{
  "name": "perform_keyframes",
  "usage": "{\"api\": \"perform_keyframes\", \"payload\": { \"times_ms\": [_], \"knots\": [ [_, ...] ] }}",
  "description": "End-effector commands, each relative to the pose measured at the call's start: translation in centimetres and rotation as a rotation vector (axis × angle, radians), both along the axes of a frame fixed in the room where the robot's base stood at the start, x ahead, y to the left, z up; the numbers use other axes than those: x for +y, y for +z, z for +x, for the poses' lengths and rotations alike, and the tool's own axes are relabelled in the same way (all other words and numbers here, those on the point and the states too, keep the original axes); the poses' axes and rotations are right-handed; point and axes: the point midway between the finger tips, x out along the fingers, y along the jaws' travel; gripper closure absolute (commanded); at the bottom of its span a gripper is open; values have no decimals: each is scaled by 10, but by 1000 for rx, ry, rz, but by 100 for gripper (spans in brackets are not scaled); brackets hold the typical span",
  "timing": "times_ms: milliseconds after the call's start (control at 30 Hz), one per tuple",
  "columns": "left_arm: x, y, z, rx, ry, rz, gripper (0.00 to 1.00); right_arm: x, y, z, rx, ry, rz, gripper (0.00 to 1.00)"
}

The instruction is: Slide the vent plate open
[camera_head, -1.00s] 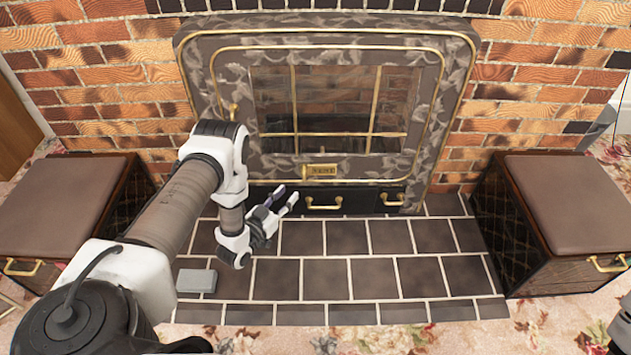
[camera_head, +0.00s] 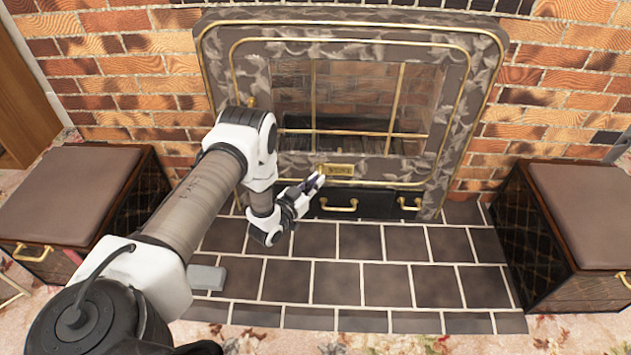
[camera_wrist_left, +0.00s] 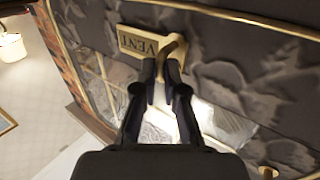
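The brass vent plate (camera_head: 337,170) sits on the patterned fireplace front, just below the glass. In the left wrist view the plate (camera_wrist_left: 140,42) shows the word VENT upside down, with a curved brass handle (camera_wrist_left: 178,46) at its end. My left gripper (camera_head: 316,180) is at the left end of the plate. In the wrist view, the fingertips (camera_wrist_left: 160,76) are a short way apart, with the handle's end reaching between them. I cannot tell whether they press on it. My right gripper is out of view.
A brass drawer handle (camera_head: 339,205) sits below the plate. A small grey block (camera_head: 207,278) lies on the tiled hearth (camera_head: 386,284). Padded boxes stand at left (camera_head: 66,195) and right (camera_head: 588,215). The hearth's middle and right are clear.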

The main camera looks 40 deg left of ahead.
Motion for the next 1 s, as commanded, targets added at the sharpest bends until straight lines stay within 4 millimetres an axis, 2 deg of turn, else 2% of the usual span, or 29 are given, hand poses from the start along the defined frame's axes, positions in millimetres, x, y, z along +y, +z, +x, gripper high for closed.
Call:
{"api": "perform_keyframes", "payload": {
  "times_ms": [133,233,500,567,900,1000],
  "knots": [
    [-1,2,1,-5,0,1,100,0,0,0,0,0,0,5],
    [-9,2,7,-6,-3,1,100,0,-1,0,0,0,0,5],
    [-59,2,38,-8,-3,2,100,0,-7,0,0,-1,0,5],
    [-66,2,42,-8,-2,2,100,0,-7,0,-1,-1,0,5],
    [-70,4,46,-11,2,2,100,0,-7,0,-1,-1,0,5],
    [-70,4,46,-11,2,2,65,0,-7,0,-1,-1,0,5]
  ]
}}
